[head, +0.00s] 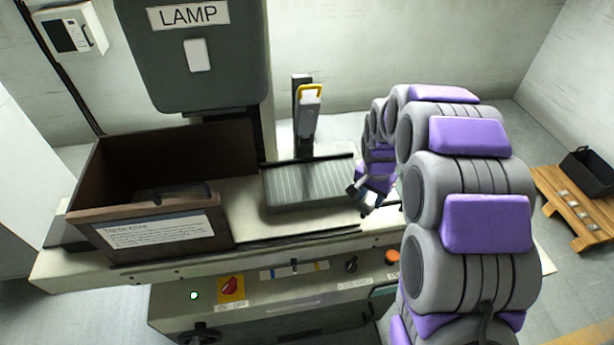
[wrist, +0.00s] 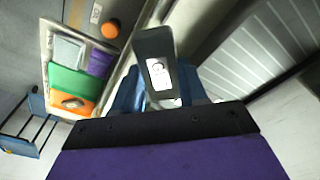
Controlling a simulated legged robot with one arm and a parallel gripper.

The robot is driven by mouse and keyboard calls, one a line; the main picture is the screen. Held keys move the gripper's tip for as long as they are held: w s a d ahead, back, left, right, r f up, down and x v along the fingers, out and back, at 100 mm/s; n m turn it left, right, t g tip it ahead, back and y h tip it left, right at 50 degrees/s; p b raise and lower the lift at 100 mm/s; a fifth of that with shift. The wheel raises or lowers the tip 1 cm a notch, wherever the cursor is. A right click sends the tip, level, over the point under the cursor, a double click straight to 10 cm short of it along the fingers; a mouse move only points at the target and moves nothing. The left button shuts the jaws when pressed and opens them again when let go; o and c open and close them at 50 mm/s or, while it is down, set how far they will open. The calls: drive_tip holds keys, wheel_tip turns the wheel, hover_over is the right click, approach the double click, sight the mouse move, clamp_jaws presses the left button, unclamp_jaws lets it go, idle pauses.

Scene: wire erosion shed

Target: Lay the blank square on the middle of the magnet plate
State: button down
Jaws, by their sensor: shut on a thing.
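The magnet plate (head: 308,186) is a grey, striped slab on the machine bed in the head view. Its striped top also shows at the upper right of the wrist view (wrist: 262,45), with its top bare where visible. My gripper (head: 366,197) is at the plate's right end in the head view. In the wrist view my gripper's (wrist: 158,92) blue fingers are shut on a dark grey block with a white label, which I take as the blank (wrist: 153,48). The blank appears beside the plate, not over its middle. In the head view the blank is mostly hidden.
A brown open box (head: 150,228) with a label stands left of the plate. A lamp housing (head: 195,55) hangs behind it. A yellow-topped post (head: 308,105) stands behind the plate. The front panel has an orange knob (head: 392,257). A wooden bench (head: 575,205) is at right.

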drive_tip(key=a+m, duration=0.1)
drive_tip(key=a+m+p, duration=0.1)
drive_tip(key=m, duration=0.1)
drive_tip(key=shift+w+m, duration=0.3)
drive_tip(key=shift+w, duration=0.05)
drive_tip(key=w+a+m, duration=0.1)
drive_tip(key=w+a, duration=0.1)
drive_tip(key=w+a+f+m, duration=0.1)
drive_tip(key=a+m, duration=0.1)
drive_tip(key=a, duration=0.1)
drive_tip(key=w+a+m, duration=0.1)
drive_tip(key=w+a, duration=0.1)
drive_tip(key=a, duration=0.1)
drive_tip(key=shift+w+a+f+m+g+h, duration=0.15)
drive_tip(key=shift+w+f+m+g+h, duration=0.15)
drive_tip(key=shift+m, duration=0.1)
hover_over(313, 179)
drive_tip(key=s, duration=0.2)
drive_tip(key=shift+w+d+f, duration=0.2)
drive_tip(key=shift+d+f, duration=0.15)
drive_tip(key=shift+w+a, duration=0.25)
drive_tip(key=shift+w, duration=0.2)
drive_tip(key=shift+w+d+r, duration=0.1)
drive_tip(key=shift+w, duration=0.15)
drive_tip(key=f, duration=0.2)
drive_tip(key=f+b, duration=0.1)
drive_tip(key=shift+a+f, duration=0.35)
drive_tip(key=shift+f, duration=0.05)
drive_tip(key=shift+r, duration=0.1)
